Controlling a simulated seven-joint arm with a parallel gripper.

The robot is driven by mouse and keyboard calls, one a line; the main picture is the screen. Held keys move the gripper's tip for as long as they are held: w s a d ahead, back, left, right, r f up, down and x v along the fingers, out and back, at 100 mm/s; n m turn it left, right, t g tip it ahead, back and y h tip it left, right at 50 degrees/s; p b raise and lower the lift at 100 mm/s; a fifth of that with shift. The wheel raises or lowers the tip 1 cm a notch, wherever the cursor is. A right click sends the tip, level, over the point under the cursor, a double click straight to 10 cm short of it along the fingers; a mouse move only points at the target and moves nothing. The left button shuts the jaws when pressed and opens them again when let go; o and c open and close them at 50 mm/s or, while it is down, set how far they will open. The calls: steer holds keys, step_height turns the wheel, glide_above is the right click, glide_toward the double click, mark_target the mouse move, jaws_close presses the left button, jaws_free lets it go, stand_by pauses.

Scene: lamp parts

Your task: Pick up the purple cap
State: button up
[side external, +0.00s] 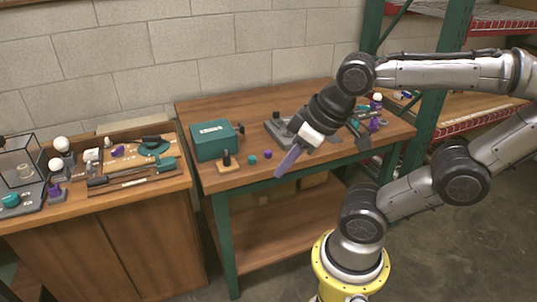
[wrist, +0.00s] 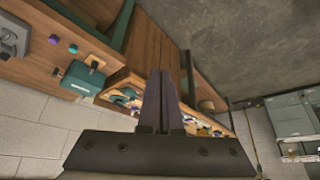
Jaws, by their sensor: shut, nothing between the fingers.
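A small purple cap (side external: 267,154) sits on the wooden table near its front edge, just right of a small teal cap (side external: 253,160). The purple cap also shows in the wrist view (wrist: 53,39), at the upper left, with the teal cap (wrist: 73,48) beside it. My gripper (side external: 279,174) is shut and empty, its fingers angled down and left; in the picture the tips are just right of and below the purple cap. Their height over the table is hard to tell. In the wrist view my finger tips (wrist: 160,72) point away from the cap.
A teal box (side external: 213,140) and a small wooden block with a dark peg (side external: 229,163) stand left of the caps. A grey fixture (side external: 279,132) is behind my gripper. A cabinet with lamp parts (side external: 120,185) is at left, and a green-framed shelf (side external: 449,70) at right.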

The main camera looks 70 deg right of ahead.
steer(key=o, duration=1.1)
steer(key=shift+c, duration=0.2)
steer(key=w+d+r+m+h, duration=0.2)
steer(key=w+d+m, duration=0.4)
steer(key=w+d, duration=0.15)
steer(key=w+d+r+m+h, duration=0.2)
steer(key=w+d+m, duration=0.4)
steer(key=w, duration=0.3)
steer(key=m+g, duration=0.5)
glide_above(268, 151)
steer(key=a, duration=0.6)
step_height(268, 151, down, 16)
steer(key=r, duration=0.1)
steer(key=shift+h, duration=0.3)
steer(key=x, duration=1.3)
steer(key=shift+s+f, duration=0.4)
